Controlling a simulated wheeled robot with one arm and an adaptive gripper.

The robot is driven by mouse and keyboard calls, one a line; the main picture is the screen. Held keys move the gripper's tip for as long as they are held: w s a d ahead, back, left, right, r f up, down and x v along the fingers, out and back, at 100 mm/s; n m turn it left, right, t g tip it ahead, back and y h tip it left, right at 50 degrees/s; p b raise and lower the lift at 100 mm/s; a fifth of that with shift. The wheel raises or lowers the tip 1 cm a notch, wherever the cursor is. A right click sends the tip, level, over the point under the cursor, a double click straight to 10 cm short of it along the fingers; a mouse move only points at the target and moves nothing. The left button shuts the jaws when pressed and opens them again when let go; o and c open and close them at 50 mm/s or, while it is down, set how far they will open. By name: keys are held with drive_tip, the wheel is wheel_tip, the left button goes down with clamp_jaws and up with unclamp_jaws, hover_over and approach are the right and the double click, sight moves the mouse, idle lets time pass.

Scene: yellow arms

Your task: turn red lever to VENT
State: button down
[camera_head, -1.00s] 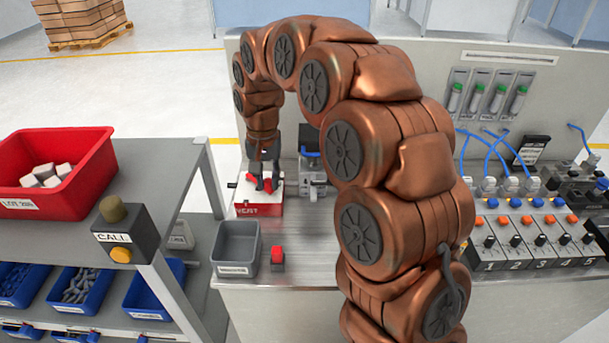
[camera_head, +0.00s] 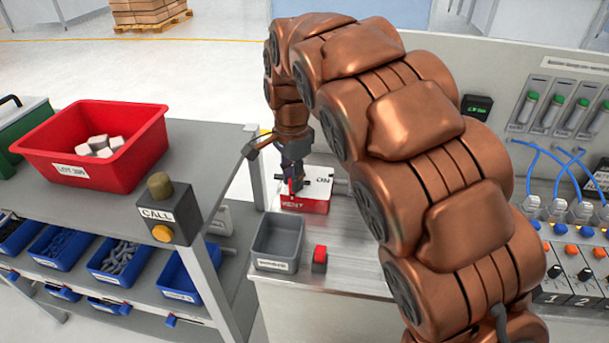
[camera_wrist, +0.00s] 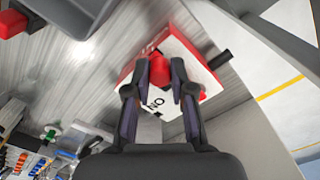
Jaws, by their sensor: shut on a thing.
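The lever box (camera_head: 304,203) has a white top and a red front marked VENT. It stands on the metal bench, and "ON" shows on its top. In the wrist view the box (camera_wrist: 183,50) lies beyond my fingers, with ON between them. My gripper (camera_head: 293,185) points down over the box. In the wrist view my gripper (camera_wrist: 160,78) is shut on the red lever (camera_wrist: 160,68), with a finger on each side. The lever's red end shows between the fingertips. Its exact angle and its base are partly hidden by my fingers.
A grey bin (camera_head: 278,240) and a red button block (camera_head: 319,258) stand in front of the box. A shelf cart with a red crate (camera_head: 95,172) and a CALL post (camera_head: 163,214) is at left. A switch panel (camera_head: 571,283) is at right.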

drive_tip(key=shift+w+a+r+m, duration=0.1)
drive_tip(key=shift+w+r+m, duration=0.1)
drive_tip(key=shift+m, duration=0.1)
drive_tip(key=c, duration=1)
unclamp_jaws()
drive_tip(key=shift+s+f, duration=0.1)
drive_tip(key=shift+f, duration=0.05)
drive_tip(key=shift+r, duration=6)
